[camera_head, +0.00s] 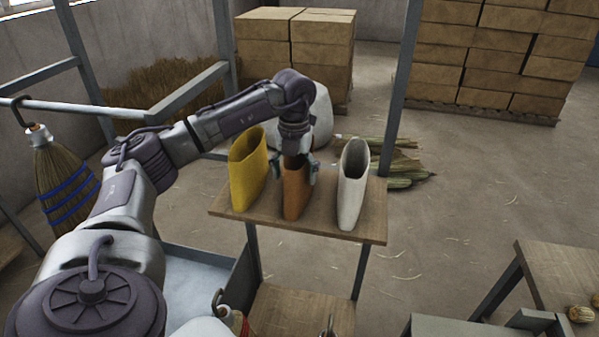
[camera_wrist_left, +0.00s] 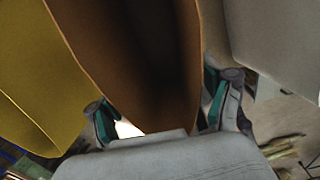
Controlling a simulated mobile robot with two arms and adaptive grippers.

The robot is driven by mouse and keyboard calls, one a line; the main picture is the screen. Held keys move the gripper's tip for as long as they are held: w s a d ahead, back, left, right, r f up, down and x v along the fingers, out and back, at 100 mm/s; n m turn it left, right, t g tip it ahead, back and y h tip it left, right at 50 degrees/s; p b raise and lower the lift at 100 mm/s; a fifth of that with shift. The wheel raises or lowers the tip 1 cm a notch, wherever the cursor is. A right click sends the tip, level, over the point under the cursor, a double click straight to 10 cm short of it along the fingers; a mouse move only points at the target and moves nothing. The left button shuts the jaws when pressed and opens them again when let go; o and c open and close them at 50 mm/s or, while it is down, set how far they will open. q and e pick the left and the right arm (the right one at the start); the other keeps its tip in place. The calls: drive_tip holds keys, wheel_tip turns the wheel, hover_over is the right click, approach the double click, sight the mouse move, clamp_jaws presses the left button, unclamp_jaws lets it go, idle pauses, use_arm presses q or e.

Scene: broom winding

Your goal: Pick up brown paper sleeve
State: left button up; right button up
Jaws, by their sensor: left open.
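The brown paper sleeve (camera_head: 295,193) stands upright on a small wooden shelf, between a yellow sleeve (camera_head: 248,170) and a white sleeve (camera_head: 353,185). My left gripper (camera_head: 298,172) is at the brown sleeve from above, its fingers at the sleeve's sides and hiding its upper part. In the left wrist view the open brown sleeve (camera_wrist_left: 145,60) fills the middle, and the fingers of my open left gripper (camera_wrist_left: 163,115) lie on either side of it. I cannot tell whether they touch it. My right gripper is not in view.
The yellow sleeve (camera_wrist_left: 30,70) and white sleeve (camera_wrist_left: 275,45) stand close beside the fingers. The wooden shelf (camera_head: 330,222) is narrow. A broom (camera_head: 65,185) hangs at the left. Stacked boxes (camera_head: 500,55) stand at the back. A wooden table (camera_head: 560,270) is at the right.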

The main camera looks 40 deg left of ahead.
use_arm(q)
drive_tip(key=shift+c, duration=0.3)
drive_tip(key=c, duration=1)
drive_tip(key=shift+r, duration=0.2)
